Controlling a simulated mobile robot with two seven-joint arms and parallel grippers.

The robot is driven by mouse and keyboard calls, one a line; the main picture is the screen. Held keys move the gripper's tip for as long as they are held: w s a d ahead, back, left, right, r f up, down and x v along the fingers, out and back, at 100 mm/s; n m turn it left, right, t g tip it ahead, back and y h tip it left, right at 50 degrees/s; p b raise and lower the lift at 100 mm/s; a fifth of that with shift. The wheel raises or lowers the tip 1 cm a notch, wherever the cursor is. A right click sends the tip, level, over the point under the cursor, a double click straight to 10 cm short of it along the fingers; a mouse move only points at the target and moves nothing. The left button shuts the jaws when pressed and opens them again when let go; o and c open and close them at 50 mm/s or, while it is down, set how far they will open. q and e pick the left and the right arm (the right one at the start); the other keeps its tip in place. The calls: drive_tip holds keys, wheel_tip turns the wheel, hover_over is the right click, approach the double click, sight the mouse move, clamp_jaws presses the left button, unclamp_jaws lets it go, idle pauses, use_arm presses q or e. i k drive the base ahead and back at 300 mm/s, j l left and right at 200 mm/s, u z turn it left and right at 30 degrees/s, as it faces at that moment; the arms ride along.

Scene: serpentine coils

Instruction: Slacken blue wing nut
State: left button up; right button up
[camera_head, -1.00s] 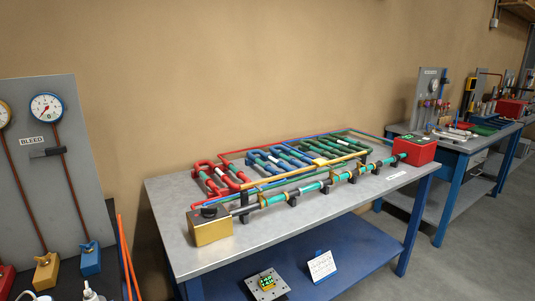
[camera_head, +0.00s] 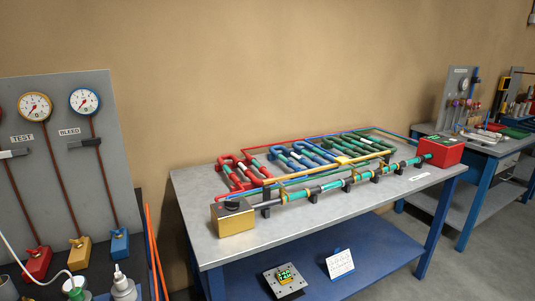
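Neither of my grippers is in view.
A bottle (camera_head: 123,284) stands in front of the blocks. Orange rods (camera_head: 153,250) rise between this bench and the pipe-coil table (camera_head: 200,185).

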sight(118, 232)
drive_tip(key=u, duration=1.25)
drive_tip(key=i+j+z, duration=0.1)
drive_tip(key=j, duration=0.25)
drive_tip(key=i+j, duration=0.25)
drive_tip(key=i+j+z, duration=0.15)
drive_tip(key=j, duration=0.3)
drive_tip(key=i+j, duration=0.15)
drive_tip(key=j, duration=0.2)
drive_tip(key=i+j+z, duration=0.15)
drive_tip(key=j, duration=0.2)
drive_tip(key=i+j, duration=0.15)
drive_tip(key=j, duration=0.25)
drive_tip(key=z, duration=0.05)
